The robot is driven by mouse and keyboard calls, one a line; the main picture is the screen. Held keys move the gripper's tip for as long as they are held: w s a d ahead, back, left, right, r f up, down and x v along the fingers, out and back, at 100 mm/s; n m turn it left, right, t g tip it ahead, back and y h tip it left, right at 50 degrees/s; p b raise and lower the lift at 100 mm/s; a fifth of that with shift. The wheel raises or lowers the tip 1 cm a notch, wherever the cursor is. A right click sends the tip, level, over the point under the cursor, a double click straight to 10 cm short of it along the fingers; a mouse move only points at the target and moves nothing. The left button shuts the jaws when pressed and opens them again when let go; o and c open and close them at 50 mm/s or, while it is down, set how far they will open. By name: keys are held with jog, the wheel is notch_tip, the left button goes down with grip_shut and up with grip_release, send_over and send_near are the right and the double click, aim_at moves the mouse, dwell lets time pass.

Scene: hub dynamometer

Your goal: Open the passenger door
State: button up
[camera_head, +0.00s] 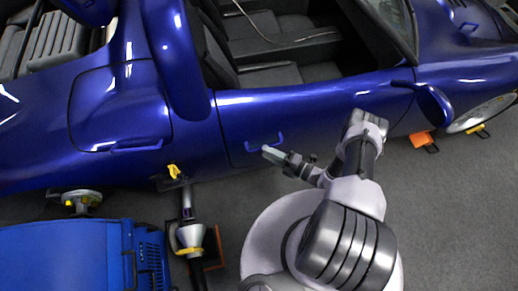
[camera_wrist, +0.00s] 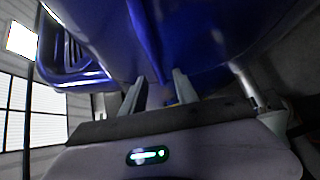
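The blue car's near-side door (camera_head: 310,115) looks shut and flush with the body. Its blue loop-shaped handle (camera_head: 264,142) sits on the outer face, near the door's left edge. My gripper (camera_head: 270,153) is just below and in front of the handle in the head view. Whether it touches the handle cannot be told. In the wrist view my gripper's (camera_wrist: 161,92) two fingers stand apart with a gap between them. Blue car bodywork (camera_wrist: 200,35) fills the space beyond them. I see nothing clearly held, and the handle is not clear in the wrist view.
A blue cabinet (camera_head: 70,255) stands at the lower left. A post-like device with yellow parts (camera_head: 188,235) stands between it and my base. An orange block (camera_head: 423,140) lies by the car at right. A mirror (camera_head: 430,97) juts from the door. Grey floor is clear at right.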

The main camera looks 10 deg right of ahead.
aim_at(259, 148)
jog(key=x, duration=0.4)
jog(key=shift+w+a, duration=0.15)
jog(key=shift+a, duration=0.05)
jog(key=shift+c, duration=0.3)
grip_shut()
dwell(0.9)
